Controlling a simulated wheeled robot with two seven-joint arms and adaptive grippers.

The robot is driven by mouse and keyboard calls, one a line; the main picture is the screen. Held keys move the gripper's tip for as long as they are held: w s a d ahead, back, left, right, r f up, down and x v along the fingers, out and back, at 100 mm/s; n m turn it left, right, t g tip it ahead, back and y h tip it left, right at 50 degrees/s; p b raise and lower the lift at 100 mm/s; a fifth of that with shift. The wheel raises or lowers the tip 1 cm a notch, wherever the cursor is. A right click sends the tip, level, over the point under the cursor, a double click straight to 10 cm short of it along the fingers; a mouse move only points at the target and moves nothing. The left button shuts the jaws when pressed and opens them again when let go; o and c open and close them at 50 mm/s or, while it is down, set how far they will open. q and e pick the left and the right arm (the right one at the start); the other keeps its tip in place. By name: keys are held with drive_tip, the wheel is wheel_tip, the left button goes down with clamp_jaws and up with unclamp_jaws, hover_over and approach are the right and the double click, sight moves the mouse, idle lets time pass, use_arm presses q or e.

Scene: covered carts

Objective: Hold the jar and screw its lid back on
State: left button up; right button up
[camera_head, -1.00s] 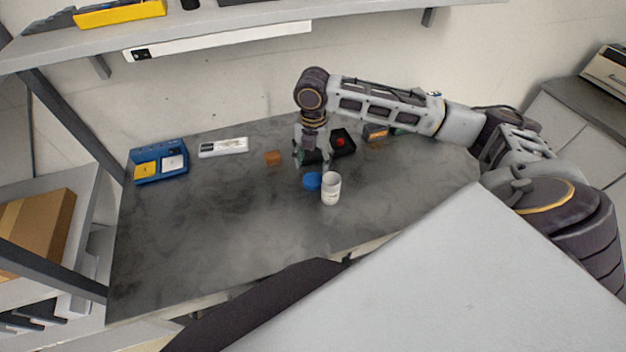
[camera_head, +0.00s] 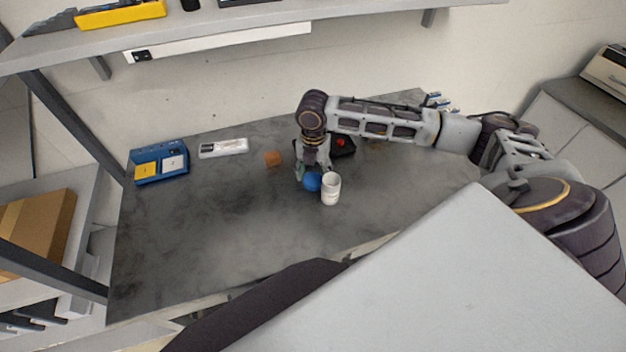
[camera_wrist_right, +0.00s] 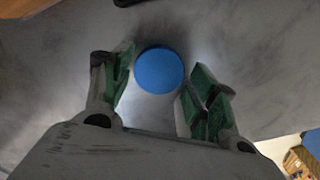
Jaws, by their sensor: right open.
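The white jar (camera_head: 331,190) stands upright on the grey table in the head view, with no lid on it. The blue round lid (camera_head: 312,182) lies on the table just left of the jar. My right gripper (camera_head: 312,170) points down right at the lid. In the right wrist view, the lid (camera_wrist_right: 159,70) lies between the two green-padded fingers of the open right gripper (camera_wrist_right: 162,62), with gaps on both sides. I cannot make out the jar in the right wrist view. My left gripper is not in view.
An orange block (camera_head: 273,158), a white tray (camera_head: 223,147) and a blue bin (camera_head: 159,163) stand to the left. A black box with a red item (camera_head: 342,143) is behind my right gripper. The table's front left is clear. A shelf (camera_head: 220,25) hangs above the back.

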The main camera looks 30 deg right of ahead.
drive_tip(key=shift+f, duration=0.85)
drive_tip(key=c, duration=0.4)
